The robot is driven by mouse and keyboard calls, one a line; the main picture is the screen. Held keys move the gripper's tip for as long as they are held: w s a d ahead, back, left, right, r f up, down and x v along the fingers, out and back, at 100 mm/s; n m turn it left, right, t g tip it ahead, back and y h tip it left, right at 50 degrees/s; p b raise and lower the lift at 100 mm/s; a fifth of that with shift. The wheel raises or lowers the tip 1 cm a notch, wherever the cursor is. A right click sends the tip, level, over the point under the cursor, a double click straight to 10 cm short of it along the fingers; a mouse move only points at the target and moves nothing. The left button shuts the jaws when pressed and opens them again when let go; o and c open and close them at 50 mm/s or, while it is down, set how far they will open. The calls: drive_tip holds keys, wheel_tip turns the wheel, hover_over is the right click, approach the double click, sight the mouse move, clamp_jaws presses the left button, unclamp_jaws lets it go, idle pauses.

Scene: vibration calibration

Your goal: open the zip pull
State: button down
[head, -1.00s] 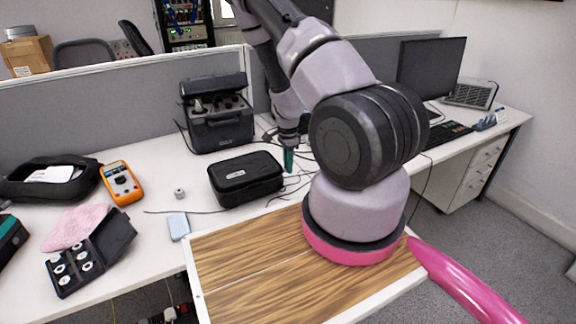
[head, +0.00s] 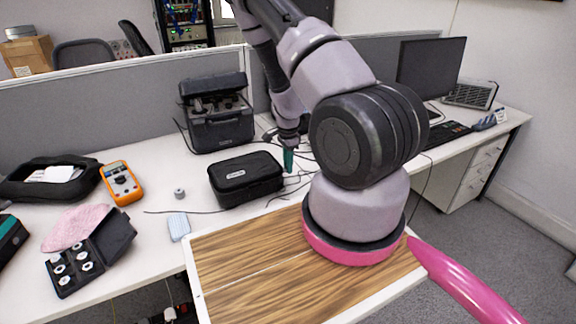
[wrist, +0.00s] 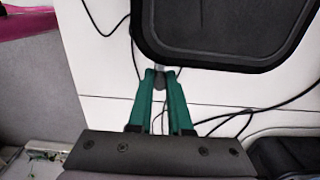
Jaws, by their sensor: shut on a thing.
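The black zip case (head: 246,176) lies closed on the white desk, left of my arm. In the wrist view its rounded black body (wrist: 215,32) fills the top right. My gripper (wrist: 160,73) has green fingers that close on the small dark zip pull (wrist: 159,80) at the case's edge. In the head view my gripper (head: 288,160) shows as a green tip beside the right end of the case. The zip pull is too small to tell there.
Dark cables (wrist: 107,25) run over the white desk around the case. An orange multimeter (head: 122,183), a small grey cylinder (head: 179,193) and a light blue box (head: 179,227) lie to the left. A black equipment case (head: 217,125) stands behind.

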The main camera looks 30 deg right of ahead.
drive_tip(key=shift+w, duration=0.15)
drive_tip(key=w, duration=1)
drive_tip(key=shift+a, duration=0.2)
drive_tip(key=c, duration=0.8)
unclamp_jaws()
drive_tip(key=shift+c, duration=0.2)
wheel_tip(320, 180, up, 11)
drive_tip(key=shift+f, duration=0.1)
